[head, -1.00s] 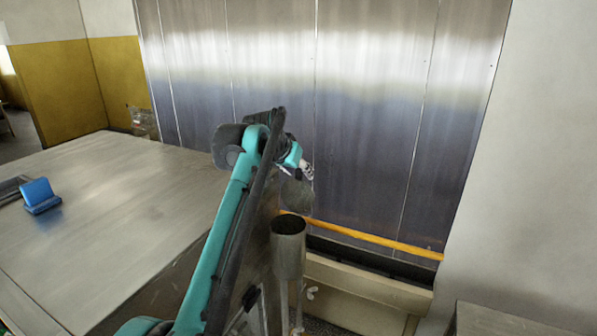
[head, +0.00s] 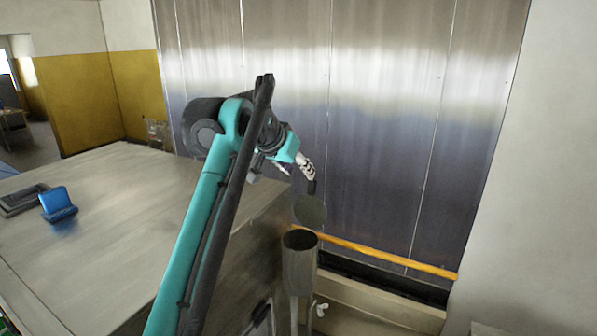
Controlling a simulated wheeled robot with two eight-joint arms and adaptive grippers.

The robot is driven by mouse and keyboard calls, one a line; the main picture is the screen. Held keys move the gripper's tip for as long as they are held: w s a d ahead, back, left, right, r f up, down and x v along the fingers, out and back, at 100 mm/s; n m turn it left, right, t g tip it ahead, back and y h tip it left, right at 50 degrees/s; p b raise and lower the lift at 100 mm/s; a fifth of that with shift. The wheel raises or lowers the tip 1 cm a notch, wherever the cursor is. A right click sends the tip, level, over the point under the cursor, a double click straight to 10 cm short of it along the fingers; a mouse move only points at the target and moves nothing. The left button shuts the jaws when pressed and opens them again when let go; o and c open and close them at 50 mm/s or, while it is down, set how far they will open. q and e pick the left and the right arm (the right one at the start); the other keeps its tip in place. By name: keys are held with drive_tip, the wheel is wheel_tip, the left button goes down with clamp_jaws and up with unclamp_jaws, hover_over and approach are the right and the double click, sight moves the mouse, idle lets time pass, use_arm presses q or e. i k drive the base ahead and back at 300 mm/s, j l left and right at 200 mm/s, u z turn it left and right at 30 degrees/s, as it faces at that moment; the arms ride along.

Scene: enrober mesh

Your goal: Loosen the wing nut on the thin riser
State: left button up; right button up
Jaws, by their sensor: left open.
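A pale wing nut (head: 321,309) shows low in the head view, just right of the pipework under an open-topped grey metal cylinder (head: 300,265). Which of the pipes there is the thin riser I cannot tell; the lower parts are cut off by the frame edge. My left gripper (head: 310,182) is open and empty, pointing down above and behind the cylinder, well above the wing nut and apart from it. My right gripper is not in view.
A grey round disc (head: 310,210) sits behind the cylinder, just below my left gripper. A yellow bar (head: 390,254) runs along the foot of the metal wall panels (head: 380,130). A wide metal table (head: 130,215) at left carries a blue stand (head: 58,204).

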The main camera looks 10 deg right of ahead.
sight(323, 307)
drive_tip(key=k, duration=1)
